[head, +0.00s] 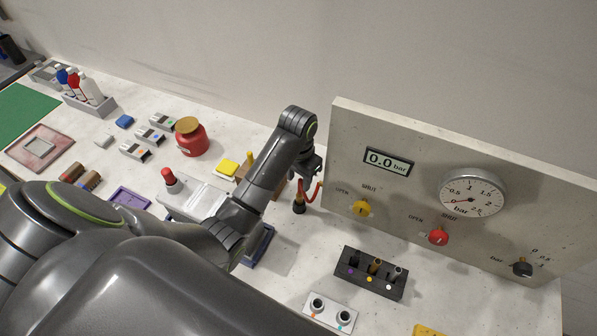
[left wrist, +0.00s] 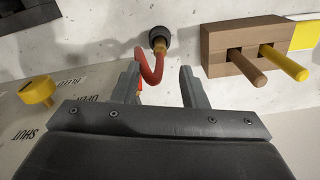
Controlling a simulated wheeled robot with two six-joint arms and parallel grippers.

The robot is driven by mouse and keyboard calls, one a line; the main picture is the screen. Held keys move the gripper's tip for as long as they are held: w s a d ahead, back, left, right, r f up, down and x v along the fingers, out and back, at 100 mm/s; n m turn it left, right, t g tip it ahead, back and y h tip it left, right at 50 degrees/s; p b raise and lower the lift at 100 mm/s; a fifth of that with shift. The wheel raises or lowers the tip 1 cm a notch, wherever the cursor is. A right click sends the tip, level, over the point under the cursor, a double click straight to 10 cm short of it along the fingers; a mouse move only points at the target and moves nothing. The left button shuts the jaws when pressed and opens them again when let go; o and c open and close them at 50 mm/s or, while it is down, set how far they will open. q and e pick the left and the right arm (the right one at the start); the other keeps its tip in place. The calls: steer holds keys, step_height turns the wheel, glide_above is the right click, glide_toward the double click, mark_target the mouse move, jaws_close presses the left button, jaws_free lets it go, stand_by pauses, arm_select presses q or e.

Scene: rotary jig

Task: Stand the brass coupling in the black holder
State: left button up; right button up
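The brass coupling (left wrist: 159,43) is on the end of a red hose (left wrist: 152,72). It stands in a small round black holder (left wrist: 160,36) on the table, left of the panel; the holder also shows in the head view (head: 299,208). My left gripper (left wrist: 161,80) is open, with the coupling beyond its fingertips and apart from them. The hose curves beside the left-hand finger; I cannot tell whether they touch. In the head view my left gripper (head: 308,168) is above the holder, close to the panel. My right gripper is not in view.
The grey panel (head: 400,130) with gauge and knobs stands close to the right of my left gripper. A wooden block (left wrist: 226,48) with brown and yellow pegs is nearby. A black rack (head: 350,284) with three cylindrical parts stands in front of the panel.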

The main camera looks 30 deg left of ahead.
arm_select(q)
step_height(320, 180, up, 2)
steer(key=shift+p, duration=0.3)
steer(key=shift+r+p, duration=0.65)
steer(key=shift+r, duration=0.15)
steer(key=shift+f, duration=0.1)
